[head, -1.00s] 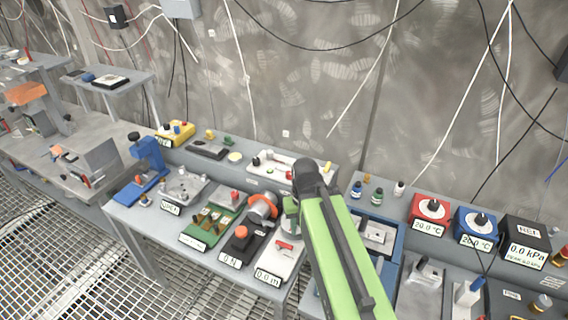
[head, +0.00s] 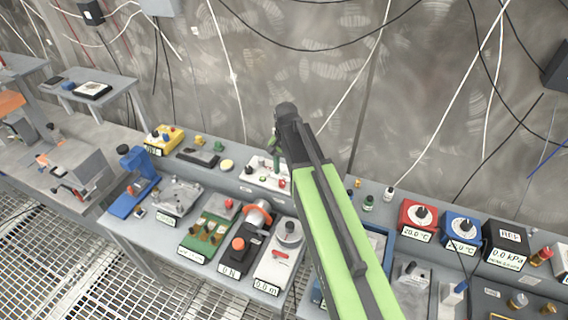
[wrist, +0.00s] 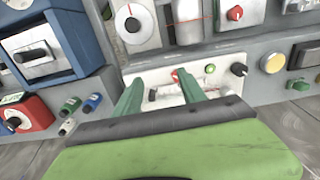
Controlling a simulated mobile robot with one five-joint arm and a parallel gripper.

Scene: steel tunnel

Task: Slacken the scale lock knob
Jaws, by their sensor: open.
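A white panel (head: 257,183) stands on the raised rear shelf. In the wrist view this panel (wrist: 222,80) carries a red knob (wrist: 175,76), a green knob (wrist: 210,68), a black knob (wrist: 239,70) and a narrow window with a dark bar. No label shows which knob is the scale lock knob. My gripper (wrist: 160,84) is open and empty, with its two green fingers over the panel, one on each side of the window. The fingers hide parts of the panel. In the head view my gripper (head: 273,143) is at the panel; contact cannot be told.
In front stand a white dial unit (head: 279,258), a black unit with an orange button (head: 238,244) and a green board (head: 206,236). A yellow button (head: 227,165) and small bottles (head: 368,202) flank the panel. Red (head: 419,216) and blue (head: 461,228) dial boxes stand right.

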